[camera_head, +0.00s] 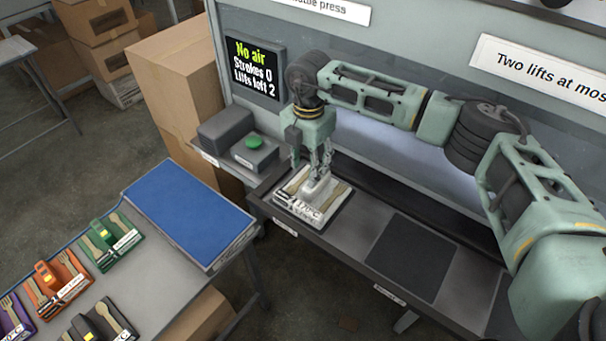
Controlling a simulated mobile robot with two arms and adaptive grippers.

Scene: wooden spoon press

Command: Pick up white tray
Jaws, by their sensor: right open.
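The white tray (295,186) sits on the left dark pad of the press bench. Wooden cutlery lies on it, and a label is on its front edge. My right gripper (318,176) points down over the tray's middle, its fingers at or just above a raised white part there. The fingers are open; I cannot tell whether they touch it. The gripper hides part of the tray's back. My left gripper is not in view.
A green button box (254,152) stands left of the tray. An empty dark pad (411,256) lies to its right. A screen (254,68) reads "No air, Strokes 0, Lifts left 2". A table with a blue mat (188,212) holds several coloured trays with cutlery.

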